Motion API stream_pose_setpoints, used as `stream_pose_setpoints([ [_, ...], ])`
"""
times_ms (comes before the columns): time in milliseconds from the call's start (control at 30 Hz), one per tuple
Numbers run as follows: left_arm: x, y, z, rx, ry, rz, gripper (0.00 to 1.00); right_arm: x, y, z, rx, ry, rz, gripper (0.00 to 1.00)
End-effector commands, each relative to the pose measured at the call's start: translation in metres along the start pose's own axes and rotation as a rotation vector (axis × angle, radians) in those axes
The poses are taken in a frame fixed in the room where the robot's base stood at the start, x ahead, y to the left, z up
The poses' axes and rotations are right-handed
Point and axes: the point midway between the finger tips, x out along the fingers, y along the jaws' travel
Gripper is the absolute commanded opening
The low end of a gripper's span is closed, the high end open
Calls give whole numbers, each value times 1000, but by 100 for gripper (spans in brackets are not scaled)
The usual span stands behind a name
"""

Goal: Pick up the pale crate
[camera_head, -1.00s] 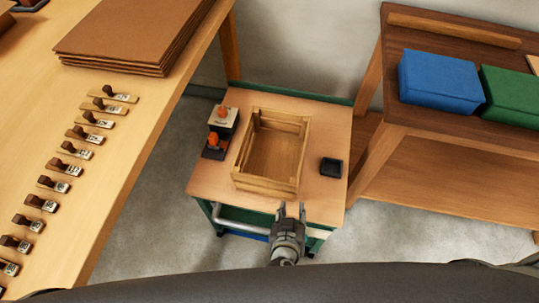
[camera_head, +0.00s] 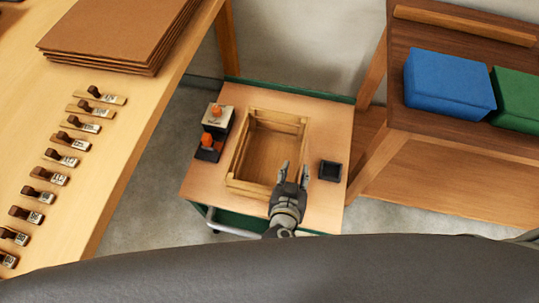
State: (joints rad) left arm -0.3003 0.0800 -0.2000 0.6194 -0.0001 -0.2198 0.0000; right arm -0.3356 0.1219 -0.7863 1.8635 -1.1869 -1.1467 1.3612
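The pale crate (camera_head: 240,157) is an open, empty wooden slatted box on top of a small cart. My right gripper (camera_head: 294,168) is over the crate's near right corner, with its two fingers apart and nothing between them. From this view I cannot tell whether a finger touches the crate wall. The gripper hides part of the crate's near right corner. My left gripper is not in view.
The cart top (camera_head: 325,130) also holds a small dark tray (camera_head: 330,170) right of the crate and orange-knobbed items (camera_head: 210,145) on the left. A table with stamps and brown sheets (camera_head: 120,35) stands left. A shelf with a blue box (camera_head: 449,82) and green box (camera_head: 515,98) stands right.

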Motion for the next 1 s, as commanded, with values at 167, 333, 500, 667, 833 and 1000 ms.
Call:
stream_pose_setpoints([
  [167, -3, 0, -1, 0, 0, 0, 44, 20, 0, 0, -1, 0, 0, 34],
  [333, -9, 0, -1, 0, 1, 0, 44, 32, 3, -4, -3, 1, 0, 34],
  [500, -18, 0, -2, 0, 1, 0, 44, 56, 9, -7, -3, 1, 1, 34],
  [667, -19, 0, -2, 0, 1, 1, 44, 72, 8, -4, -2, -1, -1, 34],
  [833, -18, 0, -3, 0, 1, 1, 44, 75, 8, -3, -1, -4, -1, 34],
  [1000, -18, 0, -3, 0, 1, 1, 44, 74, 8, -3, -1, -3, -1, 28],
])
